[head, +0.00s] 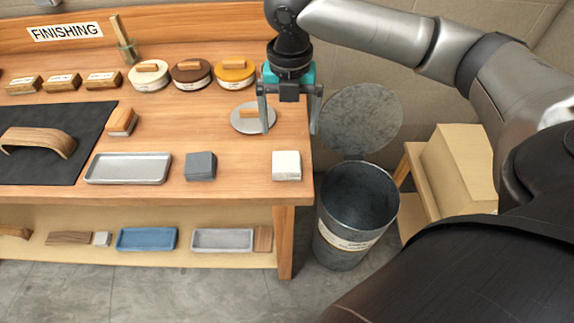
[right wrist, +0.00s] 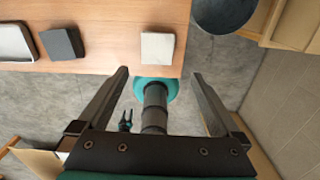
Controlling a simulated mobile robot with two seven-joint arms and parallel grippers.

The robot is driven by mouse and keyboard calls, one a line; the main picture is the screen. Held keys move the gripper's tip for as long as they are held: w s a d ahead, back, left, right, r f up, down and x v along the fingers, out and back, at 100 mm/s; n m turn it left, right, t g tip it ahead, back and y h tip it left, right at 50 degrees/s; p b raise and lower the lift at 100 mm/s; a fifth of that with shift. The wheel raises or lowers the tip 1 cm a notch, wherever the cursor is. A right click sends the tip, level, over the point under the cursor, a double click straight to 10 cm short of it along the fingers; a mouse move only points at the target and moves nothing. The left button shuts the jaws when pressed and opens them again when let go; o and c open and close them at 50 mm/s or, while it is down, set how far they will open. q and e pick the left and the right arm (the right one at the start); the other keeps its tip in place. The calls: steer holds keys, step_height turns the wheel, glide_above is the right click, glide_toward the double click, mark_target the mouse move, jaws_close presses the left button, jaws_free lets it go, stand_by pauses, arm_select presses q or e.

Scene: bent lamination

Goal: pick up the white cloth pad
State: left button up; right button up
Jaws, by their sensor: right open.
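The white cloth pad (head: 286,166) is a small, square, thick block lying flat on the wooden bench near its front right corner. It also shows in the right wrist view (right wrist: 157,47), near the bench edge and just beyond the fingertips. My right gripper (head: 291,130) is open and empty, with its two fingers pointing down. It is above the bench's right end, behind and above the pad in the head view, and apart from it. In the right wrist view the fingers (right wrist: 160,73) stand wide, one to each side of the pad's line. My left gripper does not show.
A grey block (head: 201,166) and a metal tray (head: 128,168) lie left of the pad. A round grey disc with a wooden handle (head: 253,118) lies behind it. A metal bin (head: 357,208) stands right of the bench, its round lid (head: 361,119) raised. Bare wood surrounds the pad.

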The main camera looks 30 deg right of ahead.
mark_target(287, 162)
steer(key=f+b, duration=0.1)
steer(key=f, duration=0.4)
steer(key=f+b, duration=0.1)
steer(key=f, duration=0.5)
steer(key=shift+w+a+f, duration=0.1)
steer(key=shift+w+f, duration=0.1)
steer(key=shift+f, duration=0.1)
steer(key=c, duration=1.1)
step_height(287, 162, up, 20)
steer(key=p, duration=0.3)
steer(key=shift+p, duration=0.35)
steer(key=shift+r, duration=0.1)
